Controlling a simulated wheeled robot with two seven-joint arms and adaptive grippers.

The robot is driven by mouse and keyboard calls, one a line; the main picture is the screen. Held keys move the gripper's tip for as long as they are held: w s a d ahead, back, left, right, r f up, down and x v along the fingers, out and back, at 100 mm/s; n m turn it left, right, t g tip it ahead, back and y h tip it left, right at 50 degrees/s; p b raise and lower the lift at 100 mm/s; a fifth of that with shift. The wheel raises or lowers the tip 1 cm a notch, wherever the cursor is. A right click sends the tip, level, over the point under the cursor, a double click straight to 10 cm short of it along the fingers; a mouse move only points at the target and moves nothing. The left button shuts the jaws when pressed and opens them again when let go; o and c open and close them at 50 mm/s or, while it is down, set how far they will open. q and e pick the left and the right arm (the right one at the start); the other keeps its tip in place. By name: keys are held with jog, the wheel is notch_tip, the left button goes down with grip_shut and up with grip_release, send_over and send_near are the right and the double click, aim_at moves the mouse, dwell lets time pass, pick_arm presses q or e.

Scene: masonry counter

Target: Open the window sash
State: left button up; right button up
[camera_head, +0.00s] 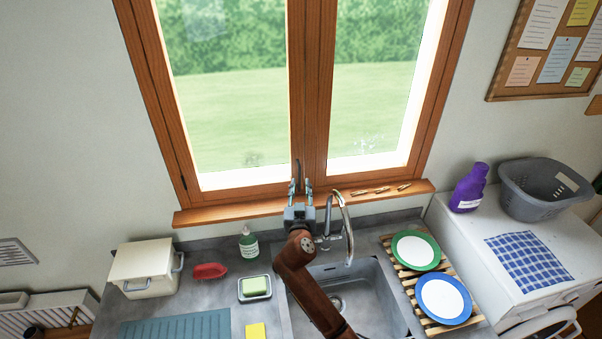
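The window has two wooden-framed sashes, a left sash (296,85) and a right sash (324,85), which meet at the middle and look closed. A thin dark handle (298,170) stands upright low on the left sash's inner stile. My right gripper (300,184) is just above the sill in front of this handle, pointing at the window. Its two fingers are apart, one on each side of the handle's lower part as seen from here. I cannot tell whether they touch it. My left gripper is not in view.
A tap (346,225) rises close to the right of my gripper, over the sink (383,303). Small pegs (382,190) lie on the sill (240,212). A soap bottle (249,243) and a white bin (146,268) stand left; plates (416,250) on a rack stand right.

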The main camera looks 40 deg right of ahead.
aim_at(299, 176)
jog(key=x, duration=0.2)
jog(key=f+p+x, duration=0.1)
jog(key=x, duration=0.2)
jog(key=p+x, duration=0.1)
jog(key=x, duration=0.1)
jog(key=shift+w+f, duration=0.25)
jog(key=shift+w, duration=0.05)
jog(key=shift+c, duration=0.2)
grip_shut()
dwell(0.3)
